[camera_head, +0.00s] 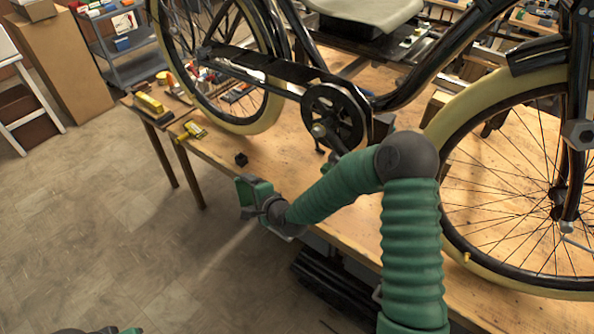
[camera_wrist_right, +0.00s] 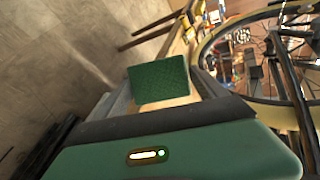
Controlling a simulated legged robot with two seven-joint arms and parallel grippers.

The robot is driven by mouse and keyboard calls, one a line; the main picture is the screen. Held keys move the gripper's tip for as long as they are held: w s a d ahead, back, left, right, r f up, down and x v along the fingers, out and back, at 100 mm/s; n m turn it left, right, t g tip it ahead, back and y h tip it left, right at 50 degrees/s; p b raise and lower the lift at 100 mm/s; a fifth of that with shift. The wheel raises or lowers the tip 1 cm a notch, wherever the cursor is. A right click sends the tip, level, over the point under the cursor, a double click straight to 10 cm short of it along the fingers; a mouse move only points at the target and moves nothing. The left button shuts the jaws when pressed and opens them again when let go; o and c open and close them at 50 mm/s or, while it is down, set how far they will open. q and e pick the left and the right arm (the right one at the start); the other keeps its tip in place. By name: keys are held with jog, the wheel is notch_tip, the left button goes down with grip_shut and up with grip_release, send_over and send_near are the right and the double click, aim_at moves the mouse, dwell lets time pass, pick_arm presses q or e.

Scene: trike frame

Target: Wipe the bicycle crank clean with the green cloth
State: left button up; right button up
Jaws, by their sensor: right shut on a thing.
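The green cloth (camera_wrist_right: 158,80) is a flat, textured green piece between the two fingers of my right gripper (camera_wrist_right: 160,88) in the wrist view. In the head view the cloth (camera_head: 259,189) shows as a small green patch at the end of my right gripper (camera_head: 254,199), in front of the workbench edge. The bicycle crank (camera_head: 334,143) is dark and sits at the round black chainring (camera_head: 348,112), above and right of the gripper and apart from it. My right forearm hides part of its surroundings. Only slivers of green and dark parts, possibly my left arm, show at the bottom left.
The bicycle stands over a wooden workbench (camera_head: 225,150). Its rear wheel (camera_head: 262,118) is at left, its front wheel (camera_head: 470,263) at right. The floor at left is open.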

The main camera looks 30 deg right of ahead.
jog(key=s+d+r+m+h+b, duration=0.2)
jog(key=s+d+r+m+h, duration=0.15)
jog(key=d+r+h, duration=0.3)
jog(key=s+d+r+m+h+b, duration=0.3)
jog(key=d+r+m+h, duration=0.2)
jog(key=d+h, duration=0.25)
jog(key=shift+n, duration=0.25)
jog(key=d, duration=0.1)
jog(key=w+d+p, duration=0.1)
jog(key=d, duration=0.1)
jog(key=w+d, duration=0.1)
jog(key=shift+d+f, duration=0.15)
jog(key=shift+d, duration=0.05)
jog(key=shift+a, duration=0.2)
jog(key=shift+w+d, duration=0.35)
jog(key=shift+d, duration=0.4)
